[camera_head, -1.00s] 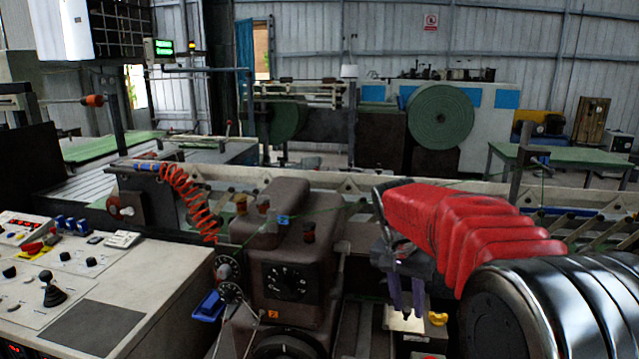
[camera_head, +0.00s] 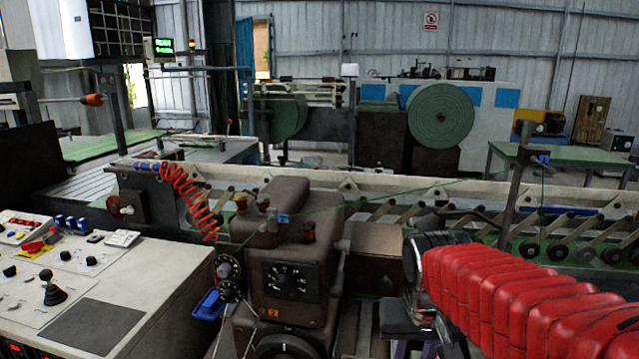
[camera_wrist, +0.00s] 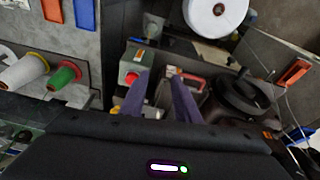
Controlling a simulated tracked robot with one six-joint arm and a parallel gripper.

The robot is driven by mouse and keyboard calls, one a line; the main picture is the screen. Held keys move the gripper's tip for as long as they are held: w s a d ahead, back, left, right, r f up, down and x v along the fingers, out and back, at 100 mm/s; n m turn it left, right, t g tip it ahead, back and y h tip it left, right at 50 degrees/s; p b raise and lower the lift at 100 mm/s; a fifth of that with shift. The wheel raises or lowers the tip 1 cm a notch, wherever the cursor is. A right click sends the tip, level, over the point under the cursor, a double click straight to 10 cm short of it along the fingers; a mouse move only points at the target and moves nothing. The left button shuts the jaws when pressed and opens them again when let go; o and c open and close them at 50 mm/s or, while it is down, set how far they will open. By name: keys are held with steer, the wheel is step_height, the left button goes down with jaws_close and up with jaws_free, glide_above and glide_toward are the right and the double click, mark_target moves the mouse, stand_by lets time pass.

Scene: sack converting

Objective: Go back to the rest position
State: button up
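My gripper (camera_wrist: 161,78) shows in the wrist view as two purple fingers standing apart, with nothing held between them. In the head view only the upper part of the fingers shows at the bottom edge, and their tips are cut off. My arm's red sleeve fills the lower right of the head view. The gripper hangs to the right of the brown sewing machine head (camera_head: 290,270), apart from it in the head view.
A control desk (camera_head: 150,265) with a joystick stands at left. A roller conveyor (camera_head: 480,215) runs behind the machine. A thin post (camera_head: 515,195) carries a green thread near my arm. The wrist view shows thread cones (camera_wrist: 63,75), a white roll (camera_wrist: 215,15) and a black handwheel (camera_wrist: 245,95).

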steer(key=s+r+n+t, duration=0.1)
steer(key=s+t, duration=0.2)
steer(key=s, duration=0.9)
steer(key=shift+s+a+r+y, duration=0.15)
steer(key=shift+a+r+y, duration=0.05)
steer(key=shift+a+y, duration=0.15)
stand_by(1.0)
